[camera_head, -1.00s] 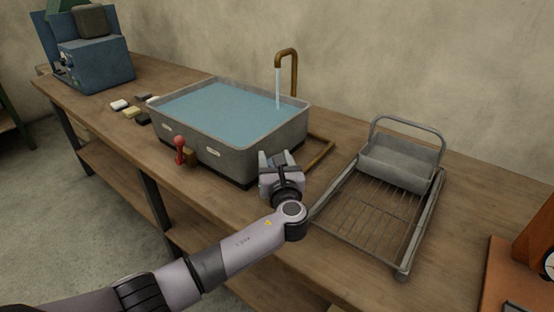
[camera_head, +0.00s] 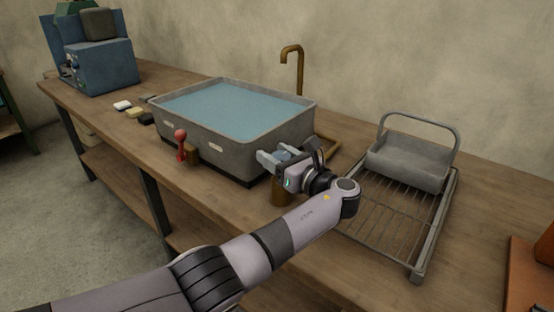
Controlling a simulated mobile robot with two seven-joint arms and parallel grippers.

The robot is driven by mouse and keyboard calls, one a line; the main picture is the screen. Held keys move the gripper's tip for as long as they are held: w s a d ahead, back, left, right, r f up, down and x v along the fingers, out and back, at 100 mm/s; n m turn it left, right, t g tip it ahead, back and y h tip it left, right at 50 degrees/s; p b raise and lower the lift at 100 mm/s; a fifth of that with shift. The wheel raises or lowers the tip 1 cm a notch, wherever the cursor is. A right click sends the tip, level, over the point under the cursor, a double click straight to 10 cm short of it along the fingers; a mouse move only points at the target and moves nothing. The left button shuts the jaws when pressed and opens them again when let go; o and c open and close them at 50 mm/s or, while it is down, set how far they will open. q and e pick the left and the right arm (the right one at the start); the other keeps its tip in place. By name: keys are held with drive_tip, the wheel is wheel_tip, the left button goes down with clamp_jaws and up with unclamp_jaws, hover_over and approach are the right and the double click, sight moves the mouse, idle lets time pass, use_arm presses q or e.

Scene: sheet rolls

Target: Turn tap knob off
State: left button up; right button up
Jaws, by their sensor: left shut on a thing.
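The brown tap spout (camera_head: 299,62) rises behind the right end of the grey sink basin (camera_head: 225,148), which holds blue water (camera_head: 228,108). No stream shows falling from the spout. My left gripper (camera_head: 272,158) is at the basin's front right corner, turned to the left, above a short brown post (camera_head: 282,193). It is shut on what seems to be the tap knob, which the fingers and wrist hide. A brown pipe (camera_head: 329,150) runs along the bench behind the wrist. My right gripper is not in view.
A red-knobbed lever (camera_head: 181,145) stands at the basin's front. A wire rack (camera_head: 385,228) with a grey handled tray (camera_head: 410,165) lies to the right of my arm. Small blocks (camera_head: 134,112) and a blue machine (camera_head: 103,65) are at the left.

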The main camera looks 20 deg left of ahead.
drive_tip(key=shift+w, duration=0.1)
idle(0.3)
use_arm(q)
drive_tip(key=o, duration=1)
drive_tip(key=shift+c, duration=0.2)
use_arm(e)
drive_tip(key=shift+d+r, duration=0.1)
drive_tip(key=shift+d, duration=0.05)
